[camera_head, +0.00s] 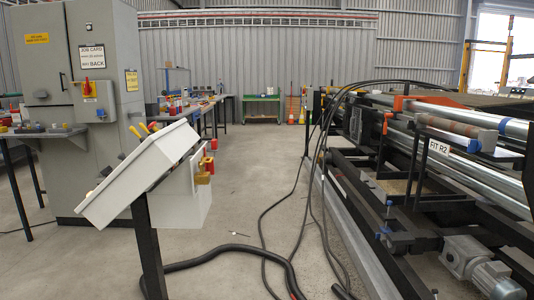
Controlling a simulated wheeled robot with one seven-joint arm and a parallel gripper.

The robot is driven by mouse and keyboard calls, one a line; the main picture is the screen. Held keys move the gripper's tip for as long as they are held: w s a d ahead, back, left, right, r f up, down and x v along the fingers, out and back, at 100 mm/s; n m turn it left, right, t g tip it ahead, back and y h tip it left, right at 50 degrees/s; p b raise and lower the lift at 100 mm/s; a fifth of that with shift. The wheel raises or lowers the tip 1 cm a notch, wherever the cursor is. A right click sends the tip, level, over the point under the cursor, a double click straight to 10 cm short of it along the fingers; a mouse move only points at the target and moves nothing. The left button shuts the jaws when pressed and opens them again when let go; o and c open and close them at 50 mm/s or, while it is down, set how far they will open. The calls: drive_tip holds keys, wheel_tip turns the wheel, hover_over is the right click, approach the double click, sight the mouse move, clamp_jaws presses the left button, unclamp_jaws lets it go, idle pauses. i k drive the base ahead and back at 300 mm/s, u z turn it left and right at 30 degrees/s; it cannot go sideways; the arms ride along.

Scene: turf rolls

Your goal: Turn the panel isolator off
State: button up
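The panel isolator (87,88) is a small red handle on the front of the tall grey cabinet (55,80) at the left, below the "JOB CARD" sign. The handle looks roughly upright, but it is too small to tell its setting. My gripper is not in view.
A tilted grey console (140,175) on a black post stands before the cabinet. A bench (45,132) with small parts is at the left. Black cables and hose (230,252) cross the floor. A roller machine (430,190) fills the right. The middle aisle is mostly clear.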

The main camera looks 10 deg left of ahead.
sight(209, 168)
drive_tip(key=z, duration=0.1)
drive_tip(key=i, duration=1.05)
drive_tip(key=u, duration=0.7)
drive_tip(key=i, duration=0.75)
drive_tip(key=u, duration=0.85)
